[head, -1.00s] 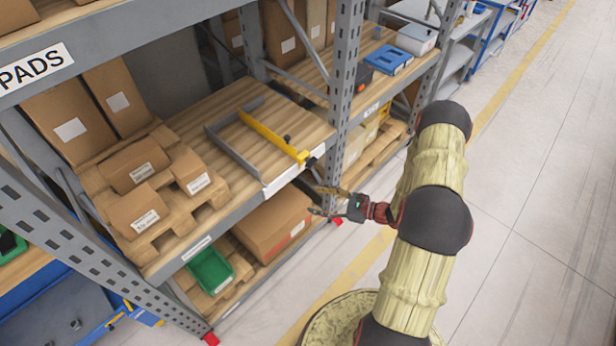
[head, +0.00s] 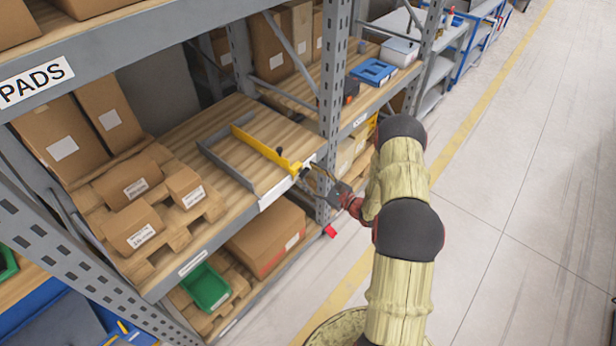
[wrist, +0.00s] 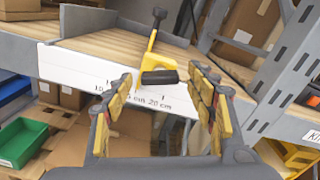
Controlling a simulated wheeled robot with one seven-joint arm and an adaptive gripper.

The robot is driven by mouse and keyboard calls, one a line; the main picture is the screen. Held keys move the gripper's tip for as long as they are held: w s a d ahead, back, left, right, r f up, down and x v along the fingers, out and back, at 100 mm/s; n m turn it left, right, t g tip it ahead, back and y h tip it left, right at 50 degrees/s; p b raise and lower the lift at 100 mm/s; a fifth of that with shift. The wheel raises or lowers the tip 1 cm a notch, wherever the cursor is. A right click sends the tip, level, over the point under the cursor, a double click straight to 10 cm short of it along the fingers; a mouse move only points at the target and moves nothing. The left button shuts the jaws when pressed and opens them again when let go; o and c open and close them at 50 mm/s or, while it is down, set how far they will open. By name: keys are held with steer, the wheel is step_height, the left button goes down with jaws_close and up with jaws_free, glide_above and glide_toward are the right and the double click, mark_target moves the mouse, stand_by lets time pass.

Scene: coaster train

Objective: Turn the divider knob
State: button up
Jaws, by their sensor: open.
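A yellow divider (head: 262,148) lies across the wooden shelf, its front end at the shelf's front edge. In the wrist view the divider (wrist: 150,55) ends in a black bar-shaped knob (wrist: 160,77), lying about level across the picture. A second black piece (wrist: 159,13) stands up farther back on the divider. My gripper (head: 314,177) is at the shelf front, close to the divider's front end. In the wrist view my open gripper (wrist: 162,88) has one finger on each side of the knob. I see no clear contact with it.
A white scale strip (wrist: 85,77) with centimetre marks runs along the shelf edge. A grey channel (head: 228,168) stands left of the divider. A grey upright (head: 331,105) rises just right of my gripper. Cartons (head: 133,226) fill the shelf's left part. The aisle is clear.

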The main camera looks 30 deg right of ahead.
steer(key=shift+w+a, duration=0.1)
steer(key=shift+w, duration=0.15)
steer(key=shift+c, duration=0.5)
steer(key=c, duration=1.1)
